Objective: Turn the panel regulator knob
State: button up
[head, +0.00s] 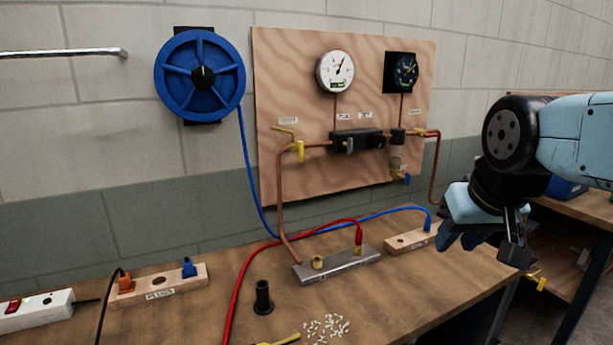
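The plywood panel (290,85) is fixed to the wall in the middle of the head view. A dark regulator block (365,135) sits on its copper pipe, with small knob-like parts on its front; their labels are too small to read. A white round gauge (335,72) and a black gauge (404,71) are above the block. My gripper (462,241) hangs at the right, pointing down, well apart from the panel and over the right part of the bench. Nothing is seen in it. Its finger opening is not clear from this angle.
A blue hose reel (200,75) is on the wall at left. A yellow valve handle (300,152) projects from the panel.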

aim_at(378, 140)
jog(key=k, duration=1.25)
jog(key=z, duration=0.6)
jog(key=i, duration=1.5)
jog(key=u, duration=0.3)
